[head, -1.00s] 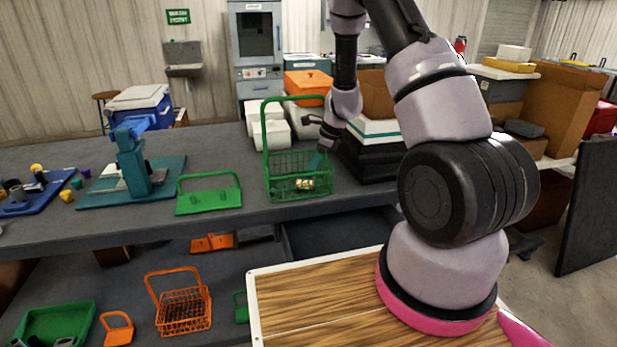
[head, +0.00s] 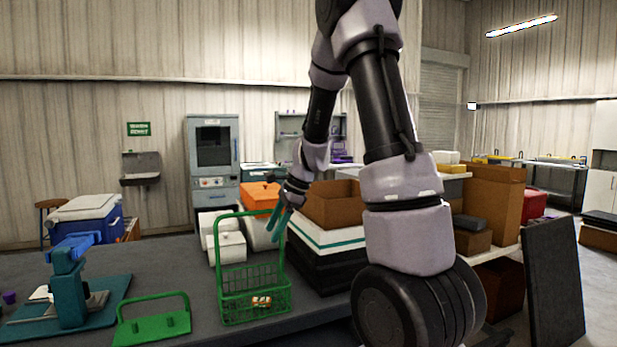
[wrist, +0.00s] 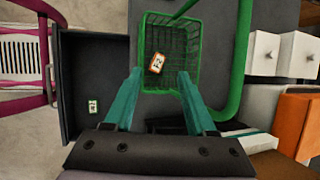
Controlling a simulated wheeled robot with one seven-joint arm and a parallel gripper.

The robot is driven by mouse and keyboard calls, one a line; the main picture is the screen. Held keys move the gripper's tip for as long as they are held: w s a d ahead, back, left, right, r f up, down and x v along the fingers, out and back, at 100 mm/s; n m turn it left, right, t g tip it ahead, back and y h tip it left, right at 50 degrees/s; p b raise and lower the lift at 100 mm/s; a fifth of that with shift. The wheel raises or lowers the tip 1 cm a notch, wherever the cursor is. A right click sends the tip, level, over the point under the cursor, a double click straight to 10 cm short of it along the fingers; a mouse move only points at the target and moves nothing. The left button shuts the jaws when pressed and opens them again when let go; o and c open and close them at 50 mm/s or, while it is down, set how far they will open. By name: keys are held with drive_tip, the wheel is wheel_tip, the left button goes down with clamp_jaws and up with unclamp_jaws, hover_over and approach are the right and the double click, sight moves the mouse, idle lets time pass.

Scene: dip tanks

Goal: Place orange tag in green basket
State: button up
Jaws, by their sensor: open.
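The green basket (head: 255,302) stands on the grey bench, its tall handle upright. The orange tag (head: 261,301), a small card with an orange edge and pale face, lies inside it; it also shows in the wrist view (wrist: 157,62) on the basket floor. My gripper (head: 282,225) is above the basket, beside its handle. In the wrist view its two teal fingers (wrist: 160,80) are spread apart with nothing between them, and the tag lies beyond them, apart from both.
A similar small tag (wrist: 93,107) lies in a dark open drawer (wrist: 90,60). A green handled tray (head: 153,328) and a teal press (head: 68,290) stand left of the basket. White containers (head: 230,247) and stacked boxes (head: 335,205) stand behind and right.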

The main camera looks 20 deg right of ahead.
drive_tip(key=s+r+n+t+h, duration=0.1)
drive_tip(key=s+r+n+t, duration=0.1)
drive_tip(key=s+r+n, duration=0.5)
drive_tip(key=s+r+n+t+h, duration=0.1)
drive_tip(key=s+r+n+t, duration=0.1)
drive_tip(key=s+r+n, duration=0.4)
drive_tip(key=s+r, duration=0.5)
drive_tip(key=s, duration=0.5)
drive_tip(key=shift+d+r+n+h, duration=0.25)
drive_tip(key=shift+r+n+h, duration=0.05)
drive_tip(key=shift+r+n, duration=0.1)
drive_tip(key=shift+s, duration=0.1)
